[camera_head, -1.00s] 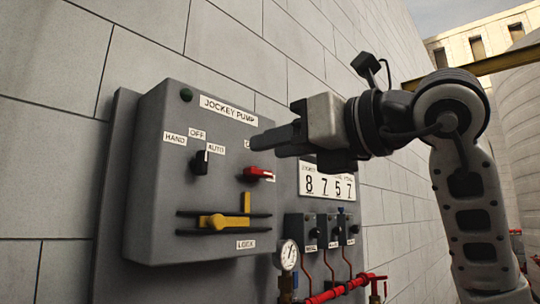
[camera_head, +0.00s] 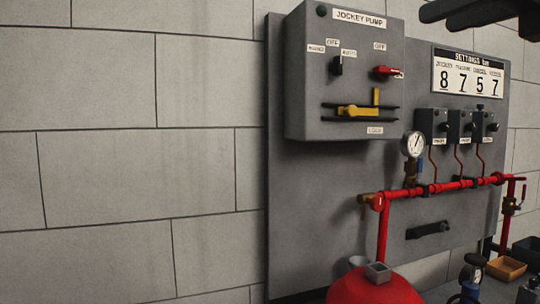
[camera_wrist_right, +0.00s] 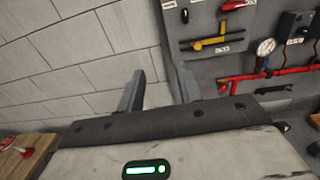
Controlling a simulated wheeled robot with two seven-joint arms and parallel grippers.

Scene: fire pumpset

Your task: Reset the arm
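My right gripper (camera_head: 470,12) shows only in part at the top right edge of the head view, away from the panel. In the right wrist view its two fingers (camera_wrist_right: 158,92) stand apart with nothing between them. The grey jockey pump box (camera_head: 303,100) hangs on the wall panel, with a black selector knob (camera_head: 336,65), a red switch (camera_head: 386,73) and a yellow lever (camera_head: 358,111) on its front. The gripper touches none of these. My left gripper is out of view.
Red pipework (camera_head: 455,186) with a pressure gauge (camera_head: 413,144) runs below several small switch boxes (camera_head: 432,124). A red tank (camera_head: 370,288) stands at the bottom. The block wall (camera_head: 120,180) on the left is bare.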

